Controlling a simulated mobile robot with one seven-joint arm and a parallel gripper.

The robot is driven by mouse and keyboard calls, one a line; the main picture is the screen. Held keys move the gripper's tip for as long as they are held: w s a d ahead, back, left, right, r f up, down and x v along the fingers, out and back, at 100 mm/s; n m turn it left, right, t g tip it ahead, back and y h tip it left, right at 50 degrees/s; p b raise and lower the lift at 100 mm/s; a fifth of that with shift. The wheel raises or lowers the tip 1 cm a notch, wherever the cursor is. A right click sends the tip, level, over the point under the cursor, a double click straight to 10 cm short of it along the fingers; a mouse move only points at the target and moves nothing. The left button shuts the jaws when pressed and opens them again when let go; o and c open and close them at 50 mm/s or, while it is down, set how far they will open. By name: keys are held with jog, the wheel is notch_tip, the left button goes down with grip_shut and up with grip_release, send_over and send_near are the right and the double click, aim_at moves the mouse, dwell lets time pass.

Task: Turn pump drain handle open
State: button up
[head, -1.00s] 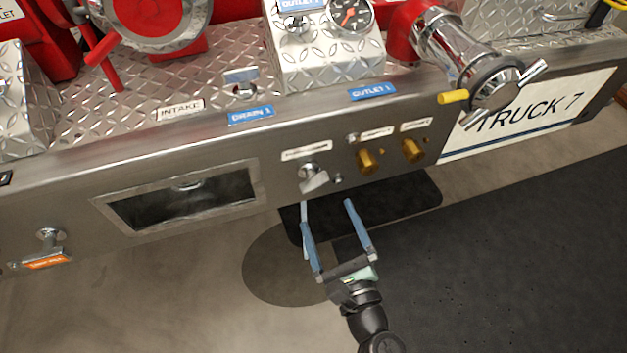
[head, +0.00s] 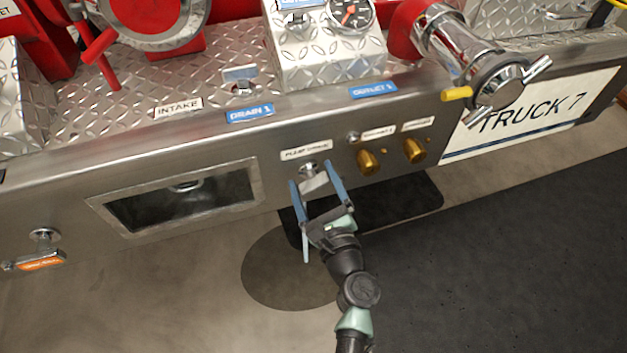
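The pump drain handle (head: 311,178) is a small silver handle on the bumper's front face, below a white label (head: 306,154) that appears to read "PUMP DRAIN". My gripper (head: 312,175) is open, its two blue fingers standing on the left and right of the handle. The fingertips reach up to about the level of the handle's mount. I cannot tell whether either finger touches it.
Two brass knobs (head: 368,162) (head: 413,150) stick out just right of the handle. A recessed opening (head: 180,200) lies to the left, and an orange-labelled handle (head: 40,262) is at far left. The bumper (head: 240,140) overhangs open floor (head: 150,310).

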jog(key=c, duration=0.9)
jog(key=shift+c, duration=0.2)
jog(key=shift+f+n+b, duration=0.1)
jog(key=shift+n+b, duration=0.2)
jog(key=n+b, duration=0.2)
jog(key=shift+f+n, duration=0.15)
jog(key=shift+n, duration=0.25)
jog(key=n+b, duration=0.2)
jog(key=n, duration=0.1)
jog(key=shift+n+b, duration=0.3)
jog(key=shift+b, duration=0.05)
jog(key=n+b, duration=0.3)
jog(key=n, duration=0.1)
jog(key=shift+f, duration=0.1)
jog(key=shift+s+n+b, duration=0.1)
jog(key=shift+n+b, duration=0.45)
jog(key=shift+n, duration=0.45)
jog(key=o, duration=1.2)
